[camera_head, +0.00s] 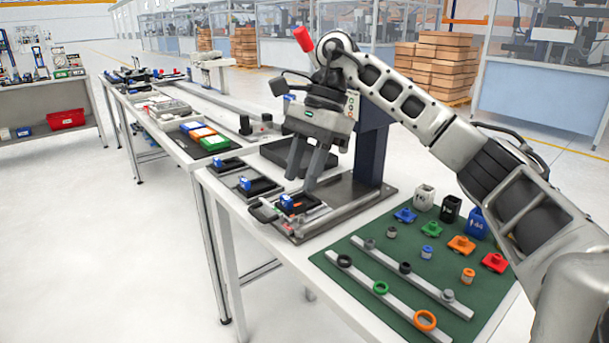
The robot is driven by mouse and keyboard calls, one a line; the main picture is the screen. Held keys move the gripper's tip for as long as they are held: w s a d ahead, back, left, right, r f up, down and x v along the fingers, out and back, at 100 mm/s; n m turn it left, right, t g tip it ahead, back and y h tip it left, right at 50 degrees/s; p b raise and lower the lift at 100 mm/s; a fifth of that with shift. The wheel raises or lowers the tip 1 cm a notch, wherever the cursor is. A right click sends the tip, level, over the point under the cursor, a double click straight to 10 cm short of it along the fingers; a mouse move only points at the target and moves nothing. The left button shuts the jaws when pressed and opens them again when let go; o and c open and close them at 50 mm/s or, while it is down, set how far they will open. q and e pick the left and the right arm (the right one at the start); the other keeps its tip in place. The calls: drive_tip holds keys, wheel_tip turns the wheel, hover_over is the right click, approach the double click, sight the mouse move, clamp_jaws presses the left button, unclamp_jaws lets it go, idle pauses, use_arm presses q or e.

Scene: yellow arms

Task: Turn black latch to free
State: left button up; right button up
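My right gripper (301,183) reaches in from the right and points down over the fixture, its two fingers apart with nothing seen between them. Below it is a dark metal fixture plate (352,212) on the white table. A small black tray with a blue and orange part (292,203) sits on the fixture, just under the fingertips. A dark, rounded lever-like piece (264,213) sticks out at the fixture's front left; it may be the black latch, but it is too small to be sure. I cannot tell whether the fingers touch anything. My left gripper is not in view.
A dark blue column (371,145) stands on the plate behind the gripper. A red handle (303,39) shows above the wrist. A green mat (358,283) with rings, connectors and grey rails lies in front right. Black trays (258,187) sit to the left.

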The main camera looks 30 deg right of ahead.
drive_tip(key=s+a, duration=0.1)
drive_tip(key=s+r, duration=0.1)
drive_tip(key=s, duration=0.1)
drive_tip(key=s+a+r, duration=0.1)
drive_tip(key=shift+s+a+r+b, duration=0.2)
drive_tip(key=shift+a+b, duration=0.1)
drive_tip(key=shift+a, duration=0.05)
